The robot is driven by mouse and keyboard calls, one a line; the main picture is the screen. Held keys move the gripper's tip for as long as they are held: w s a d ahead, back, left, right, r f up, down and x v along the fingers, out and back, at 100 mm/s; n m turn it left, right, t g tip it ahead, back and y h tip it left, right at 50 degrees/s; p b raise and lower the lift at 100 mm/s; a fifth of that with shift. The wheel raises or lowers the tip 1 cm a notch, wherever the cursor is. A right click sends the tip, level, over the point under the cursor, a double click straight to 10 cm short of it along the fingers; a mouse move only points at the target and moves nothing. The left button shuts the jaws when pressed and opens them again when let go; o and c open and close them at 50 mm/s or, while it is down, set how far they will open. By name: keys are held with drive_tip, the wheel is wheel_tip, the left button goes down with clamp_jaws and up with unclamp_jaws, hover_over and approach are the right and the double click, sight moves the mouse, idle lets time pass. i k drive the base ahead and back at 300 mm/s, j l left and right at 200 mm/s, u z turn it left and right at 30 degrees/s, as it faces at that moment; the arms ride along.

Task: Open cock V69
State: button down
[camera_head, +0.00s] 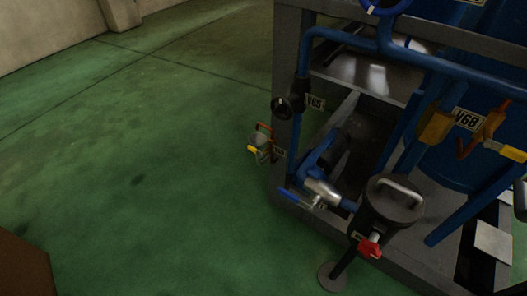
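A tag reading V68 (467,118) hangs at the right near a yellow valve body (435,126). My gripper is not in view.
A grey steel frame (287,60) carries blue pipes and a blue vessel. A dark lidded pot (392,200) with a red handle (369,247) stands in front. Green floor (140,170) is open at left; a brown object (22,268) fills the lower-left corner.

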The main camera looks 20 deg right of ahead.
sight(250, 148)
drive_tip(key=i+j, duration=0.35)
drive_tip(key=j, duration=0.15)
drive_tip(key=i+j, duration=0.3)
drive_tip(key=j, duration=0.15)
drive_tip(key=i+j, duration=0.1)
drive_tip(key=i, duration=0.3)
drive_tip(key=i+j+z, duration=0.1)
drive_tip(key=i, duration=0.3)
